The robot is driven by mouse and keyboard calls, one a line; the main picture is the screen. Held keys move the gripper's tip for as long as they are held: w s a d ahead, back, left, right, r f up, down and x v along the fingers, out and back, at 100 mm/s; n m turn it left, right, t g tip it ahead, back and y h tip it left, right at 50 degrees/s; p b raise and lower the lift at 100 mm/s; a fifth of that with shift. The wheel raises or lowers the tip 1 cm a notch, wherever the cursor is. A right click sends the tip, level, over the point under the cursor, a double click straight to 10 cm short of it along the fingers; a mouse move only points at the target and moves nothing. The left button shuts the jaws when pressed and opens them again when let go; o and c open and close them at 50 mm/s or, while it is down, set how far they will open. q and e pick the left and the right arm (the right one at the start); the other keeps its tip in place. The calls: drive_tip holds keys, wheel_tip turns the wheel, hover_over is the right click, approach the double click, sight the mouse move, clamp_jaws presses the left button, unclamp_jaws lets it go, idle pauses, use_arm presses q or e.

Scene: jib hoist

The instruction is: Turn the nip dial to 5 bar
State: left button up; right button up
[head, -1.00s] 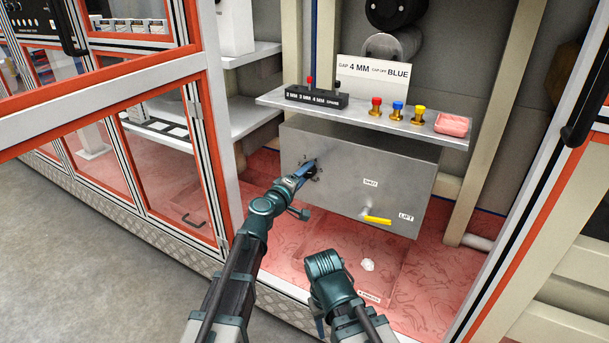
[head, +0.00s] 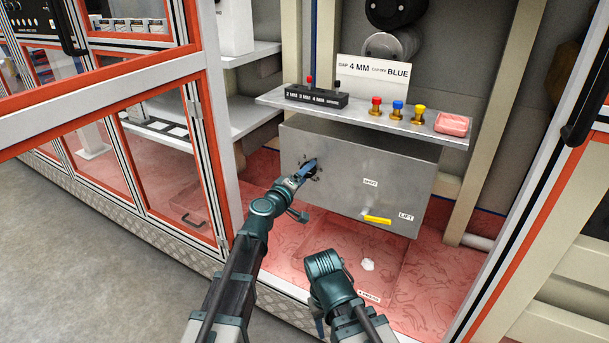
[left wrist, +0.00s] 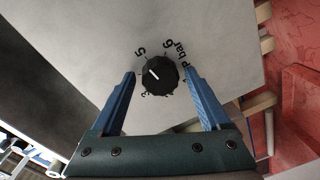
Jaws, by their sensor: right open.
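The nip dial is a round black knob (left wrist: 160,75) with a white pointer line, on a grey metal panel (head: 345,178). The left wrist view shows printed figures around it, including 5 (left wrist: 140,53) and 6, and the word bar. The pointer aims to the upper left, near the 5; its exact reading is hard to tell. My left gripper (head: 309,168) is at the dial, hiding most of it in the head view. Its blue fingers (left wrist: 160,72) are open, one on each side of the knob, with visible gaps. My right gripper (head: 319,326) is low in front, fingers mostly hidden.
A yellow lever (head: 377,220) sits on the panel, right of the dial. A shelf (head: 268,99) above holds a black block (head: 316,96), coloured knobs (head: 397,110) and a pink item (head: 452,124). Orange-framed doors (head: 165,165) stand at left.

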use_arm(q)
drive_tip(key=shift+o, duration=0.2)
drive_tip(key=shift+a, duration=0.1)
drive_tip(key=v, duration=1.3)
drive_tip(key=shift+s+p, duration=0.3)
drive_tip(key=shift+p, duration=0.05)
